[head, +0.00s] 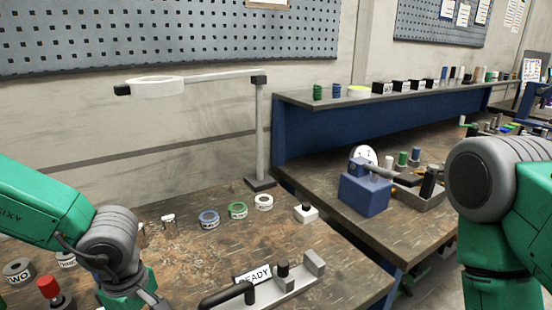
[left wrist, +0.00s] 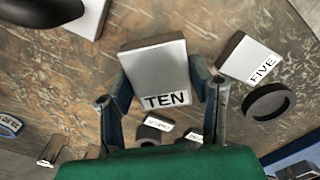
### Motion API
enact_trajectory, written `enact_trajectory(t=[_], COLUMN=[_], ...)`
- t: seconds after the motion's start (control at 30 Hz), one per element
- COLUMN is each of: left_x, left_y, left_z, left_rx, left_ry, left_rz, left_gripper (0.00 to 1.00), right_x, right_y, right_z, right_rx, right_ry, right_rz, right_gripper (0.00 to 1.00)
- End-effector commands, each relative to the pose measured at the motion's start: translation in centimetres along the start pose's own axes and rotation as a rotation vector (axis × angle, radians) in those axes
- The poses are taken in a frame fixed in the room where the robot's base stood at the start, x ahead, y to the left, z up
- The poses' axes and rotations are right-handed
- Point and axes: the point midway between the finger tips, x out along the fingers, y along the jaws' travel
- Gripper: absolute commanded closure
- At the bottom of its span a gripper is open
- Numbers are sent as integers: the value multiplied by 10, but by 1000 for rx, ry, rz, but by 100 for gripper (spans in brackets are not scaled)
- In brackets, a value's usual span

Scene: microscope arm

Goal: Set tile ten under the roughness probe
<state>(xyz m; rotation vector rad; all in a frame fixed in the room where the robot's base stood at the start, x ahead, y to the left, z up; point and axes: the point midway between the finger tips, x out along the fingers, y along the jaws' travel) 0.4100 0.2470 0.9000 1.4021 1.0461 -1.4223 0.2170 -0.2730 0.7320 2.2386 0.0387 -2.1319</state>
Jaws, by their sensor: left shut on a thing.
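Tile ten (left wrist: 155,65), a light grey square block with a white TEN label on its near edge, sits between the two fingers of my left gripper (left wrist: 162,98) in the left wrist view. The fingers press its left and right sides. In the head view my left arm reaches down at the lower left, and its gripper is largely cut off by the bottom edge. I cannot identify the roughness probe for certain in either view. My right arm shows at the right edge of the head view, but its gripper is out of frame.
Tile five (left wrist: 250,60) and a black ring (left wrist: 267,102) lie right of my left gripper. A blue device (head: 365,192) occupies the right bench.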

Motion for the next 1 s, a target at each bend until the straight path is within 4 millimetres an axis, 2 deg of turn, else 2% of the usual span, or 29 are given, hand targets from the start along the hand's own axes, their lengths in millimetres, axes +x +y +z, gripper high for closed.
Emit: enact_trajectory(t=[0.3, 0.5, 0.7, 1.0], left_x=[11, 18, 20, 19], left_y=[-7, -12, -14, -13], left_z=[9, 7, 8, 13], left_rx=[696, 1049, 1244, 1289], left_ry=[6, 3, 4, 11], left_rz=[-1, 0, -3, -7], left_gripper=[100, 100, 100, 100], right_x=[12, 17, 19, 19], right_y=[0, 0, 0, 0], right_z=[1, 1, 1, 1], right_rx=[1, 1, 1, 1], right_ry=[0, 0, 0, 0], right_rz=[1, 1, 0, 1], right_gripper=[100, 100, 100, 100])
